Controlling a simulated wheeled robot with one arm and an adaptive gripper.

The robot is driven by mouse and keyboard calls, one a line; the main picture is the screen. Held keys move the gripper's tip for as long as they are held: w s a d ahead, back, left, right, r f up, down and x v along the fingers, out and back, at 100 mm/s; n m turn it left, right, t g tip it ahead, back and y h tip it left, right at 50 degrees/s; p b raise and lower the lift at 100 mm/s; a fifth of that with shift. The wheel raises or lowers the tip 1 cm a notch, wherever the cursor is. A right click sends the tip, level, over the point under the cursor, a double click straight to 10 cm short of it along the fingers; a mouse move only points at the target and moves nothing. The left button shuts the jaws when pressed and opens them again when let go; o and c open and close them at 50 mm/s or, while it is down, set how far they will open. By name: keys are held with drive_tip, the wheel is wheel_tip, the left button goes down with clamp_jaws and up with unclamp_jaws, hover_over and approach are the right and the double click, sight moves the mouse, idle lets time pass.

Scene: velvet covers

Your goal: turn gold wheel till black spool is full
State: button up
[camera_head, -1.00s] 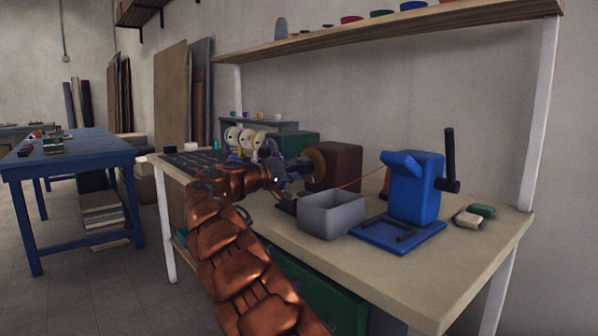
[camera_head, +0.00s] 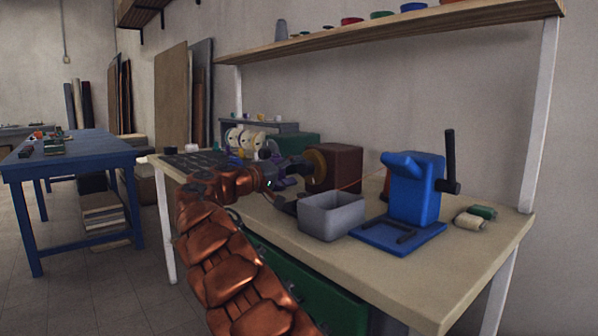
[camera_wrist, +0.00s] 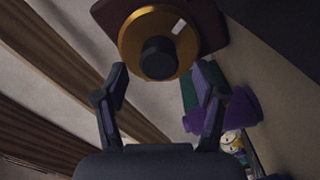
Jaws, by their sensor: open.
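The gold wheel (camera_head: 317,168) stands upright on the side of a brown block (camera_head: 344,165) on the workbench. In the wrist view the gold wheel (camera_wrist: 187,48) has a black round knob (camera_wrist: 158,60) at its lower middle and a small pale mark near its edge. My gripper (camera_wrist: 160,78) is open and empty. Its two fingers point at the wheel, one on each side below the knob, apart from it as far as I can tell. In the head view my gripper (camera_head: 287,174) is just left of the wheel. I cannot clearly make out the black spool or how full it is.
A grey open bin (camera_head: 332,216) stands in front of the brown block. A blue stand (camera_head: 414,190) with a black handle is to its right, and an orange thread runs from there toward the wheel. White spools (camera_head: 245,138) stand behind my arm.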

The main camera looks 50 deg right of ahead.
drive_tip(key=a, duration=0.6)
drive_tip(key=w+a, duration=0.1)
drive_tip(key=a, duration=0.3)
drive_tip(key=shift+s+r, duration=0.15)
drive_tip(key=shift+r, duration=0.1)
drive_tip(key=s+a+r+n+y+p, duration=0.1)
drive_tip(key=s+a+r+y+p, duration=0.25)
drive_tip(key=s+p, duration=0.55)
drive_tip(key=s+a+r+y+p, duration=0.25)
drive_tip(key=s+r+p, duration=0.25)
drive_tip(key=s+p, duration=0.4)
drive_tip(key=s+a+n+y+p, duration=0.3)
drive_tip(key=s+a+y+p, duration=0.3)
drive_tip(key=s+a+p, duration=0.4)
drive_tip(key=s+a+r+n+y+p, duration=0.1)
drive_tip(key=s+a+n+y+p, duration=0.1)
drive_tip(key=s+a+y+p, duration=0.4)
drive_tip(key=s+a+p, duration=0.2)
drive_tip(key=a+p, duration=0.1)
drive_tip(key=a, duration=0.3)
drive_tip(key=s+a+p, duration=0.3)
drive_tip(key=a+p, duration=0.1)
drive_tip(key=a, duration=0.3)
drive_tip(key=shift+s+a+r+n+p, duration=0.2)
drive_tip(key=shift+s+n+p, duration=0.1)
drive_tip(key=shift+n, duration=0.1)
